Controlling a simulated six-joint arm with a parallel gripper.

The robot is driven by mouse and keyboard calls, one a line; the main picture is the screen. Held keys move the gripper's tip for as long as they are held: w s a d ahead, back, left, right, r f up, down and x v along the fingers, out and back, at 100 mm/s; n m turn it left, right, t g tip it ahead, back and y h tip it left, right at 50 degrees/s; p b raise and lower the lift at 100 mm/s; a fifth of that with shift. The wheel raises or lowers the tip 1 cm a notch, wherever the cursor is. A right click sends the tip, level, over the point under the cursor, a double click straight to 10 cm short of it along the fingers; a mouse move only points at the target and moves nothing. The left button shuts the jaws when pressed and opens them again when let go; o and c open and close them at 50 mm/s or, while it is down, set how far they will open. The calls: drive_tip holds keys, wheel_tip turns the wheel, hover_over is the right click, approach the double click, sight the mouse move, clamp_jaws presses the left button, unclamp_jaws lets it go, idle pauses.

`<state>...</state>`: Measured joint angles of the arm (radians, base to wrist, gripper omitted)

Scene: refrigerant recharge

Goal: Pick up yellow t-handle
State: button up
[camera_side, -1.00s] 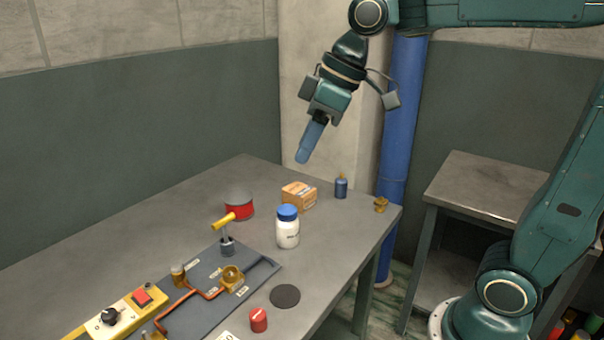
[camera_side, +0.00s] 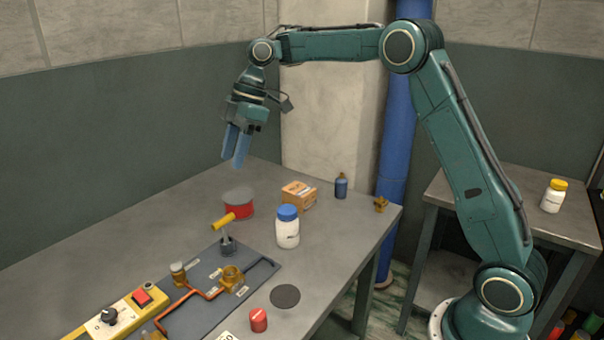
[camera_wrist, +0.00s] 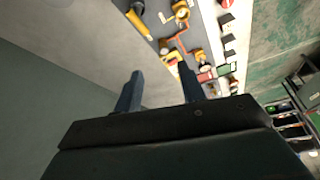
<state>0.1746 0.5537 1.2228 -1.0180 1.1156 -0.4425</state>
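The yellow T-handle (camera_side: 223,221) tops a short upright stem in a dark holder (camera_side: 228,246) at the back end of the dark grey board (camera_side: 205,267) in the side view. My gripper (camera_side: 236,158) points down, well above the table and above the T-handle in the picture, apart from it. Its two blue fingers are spread with nothing between them. The wrist view also shows the open gripper (camera_wrist: 158,82). Several yellow and brass parts appear beyond the fingers there, but I cannot tell surely which is the T-handle.
Behind the T-handle is a red-and-grey round tin (camera_side: 239,204). To its right are a blue-lidded white jar (camera_side: 287,228) and an orange box (camera_side: 298,195). Orange piping (camera_side: 190,291), a yellow switch box (camera_side: 125,312) and a red cap (camera_side: 258,320) lie nearer. The table's left part is clear.

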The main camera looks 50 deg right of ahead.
sight(224, 224)
drive_tip(key=w+d+f+n+g, duration=0.1)
drive_tip(key=w+d+f+n, duration=0.1)
drive_tip(key=f, duration=0.6)
drive_tip(key=w+n, duration=0.1)
drive_tip(key=w, duration=0.1)
drive_tip(key=shift+w+d+f+n, duration=0.25)
drive_tip(key=shift+w+d+n, duration=0.05)
drive_tip(key=shift+d+n, duration=0.1)
drive_tip(key=shift+a+f, duration=0.1)
drive_tip(key=shift+x, duration=4.2)
drive_tip(key=shift+a, duration=0.1)
drive_tip(key=shift+x, duration=2.6)
drive_tip(key=shift+s, duration=0.15)
clamp_jaws()
